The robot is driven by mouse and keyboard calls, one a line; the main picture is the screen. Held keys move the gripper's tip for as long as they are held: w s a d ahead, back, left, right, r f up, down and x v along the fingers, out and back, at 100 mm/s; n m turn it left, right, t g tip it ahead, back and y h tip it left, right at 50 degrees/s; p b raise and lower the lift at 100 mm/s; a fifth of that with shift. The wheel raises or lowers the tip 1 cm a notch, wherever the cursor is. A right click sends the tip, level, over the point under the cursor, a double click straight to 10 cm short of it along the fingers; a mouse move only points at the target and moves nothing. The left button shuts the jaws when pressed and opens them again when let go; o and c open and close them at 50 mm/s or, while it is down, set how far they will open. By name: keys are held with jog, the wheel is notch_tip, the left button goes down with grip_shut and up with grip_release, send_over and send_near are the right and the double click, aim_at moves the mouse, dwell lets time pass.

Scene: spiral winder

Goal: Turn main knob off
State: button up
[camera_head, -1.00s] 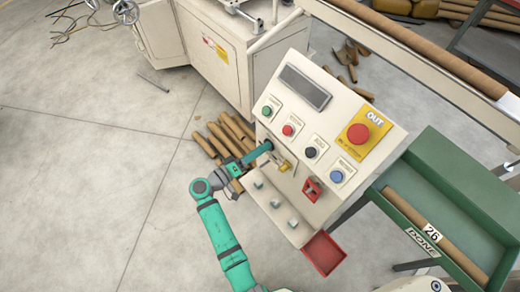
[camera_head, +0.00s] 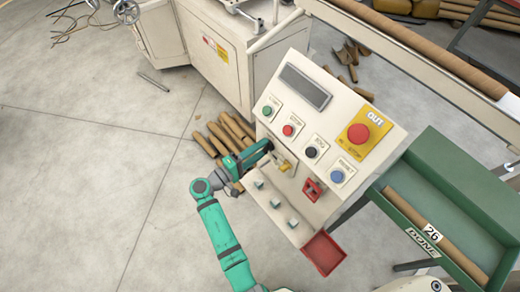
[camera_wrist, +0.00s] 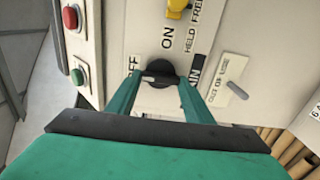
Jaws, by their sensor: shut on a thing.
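The main knob (camera_wrist: 158,72) is a black round knob with a raised grip bar, in the upper middle of the wrist view. "ON" is printed above it, and a partly hidden "OFF" label is at its left. A partly covered "MAIN" label is at its lower right. My gripper (camera_wrist: 160,80) has one teal finger on each side of the knob and is shut on it. A pale mark shows on the left part of the grip bar. In the head view my gripper (camera_head: 267,149) meets the left side of the control panel (camera_head: 345,107), hiding the knob.
Red (camera_wrist: 71,17) and green (camera_wrist: 78,76) buttons are at the left. A red tray (camera_head: 323,253) hangs below the panel. Cardboard tubes (camera_head: 222,132) lie behind my arm.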

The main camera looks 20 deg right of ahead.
dwell(0.3)
jog(key=o, duration=1)
jog(key=shift+o, duration=0.2)
jog(key=shift+a, duration=0.15)
jog(key=v, duration=1)
jog(key=shift+a, duration=0.3)
jog(key=shift+s, duration=0.2)
